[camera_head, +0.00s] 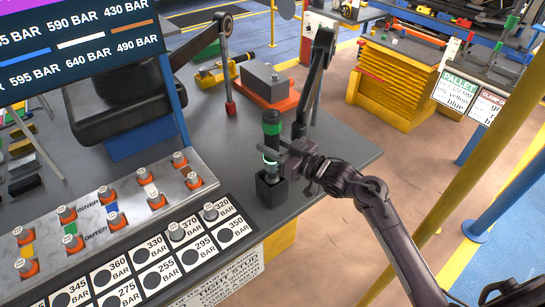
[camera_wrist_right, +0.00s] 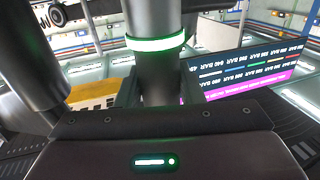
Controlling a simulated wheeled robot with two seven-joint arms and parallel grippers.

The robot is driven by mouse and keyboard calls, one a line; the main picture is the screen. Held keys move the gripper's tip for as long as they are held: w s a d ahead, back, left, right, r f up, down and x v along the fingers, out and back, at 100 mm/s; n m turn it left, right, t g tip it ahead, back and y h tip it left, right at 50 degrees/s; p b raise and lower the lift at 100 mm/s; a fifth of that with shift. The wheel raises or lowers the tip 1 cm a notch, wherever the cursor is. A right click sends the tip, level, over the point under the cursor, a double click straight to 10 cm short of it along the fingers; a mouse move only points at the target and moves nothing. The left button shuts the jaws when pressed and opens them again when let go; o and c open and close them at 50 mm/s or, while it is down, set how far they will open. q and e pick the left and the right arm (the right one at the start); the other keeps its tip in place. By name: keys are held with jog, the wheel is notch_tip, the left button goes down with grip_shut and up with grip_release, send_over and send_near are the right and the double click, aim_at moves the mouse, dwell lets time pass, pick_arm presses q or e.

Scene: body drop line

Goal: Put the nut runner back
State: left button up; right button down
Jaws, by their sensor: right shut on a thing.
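The nut runner (camera_head: 271,128) is a dark upright cylinder with a green band near its top and a glowing green ring lower down. My right gripper (camera_head: 277,164) is shut around its lower body. Below it, a black square holder (camera_head: 271,190) stands on the grey bench near its right edge. The runner's lower end is at the holder's opening; how deep it sits is hidden. In the right wrist view, the runner's dark shaft and glowing ring (camera_wrist_right: 156,43) rise between my fingers. My left gripper is not in view.
A bolt rack (camera_head: 110,208) and a pressure-label board (camera_head: 150,262) lie left of the holder. A grey block on an orange base (camera_head: 266,88) and dark jointed arms (camera_head: 318,70) stand behind. A yellow post (camera_head: 450,170) is at the right.

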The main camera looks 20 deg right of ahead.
jog(key=shift+f, duration=2.4)
jog(key=c, duration=1.4)
grip_release()
jog(key=shift+f, duration=0.3)
jog(key=shift+c, duration=0.2)
jog(key=o, duration=0.5)
jog(key=shift+r, duration=0.1)
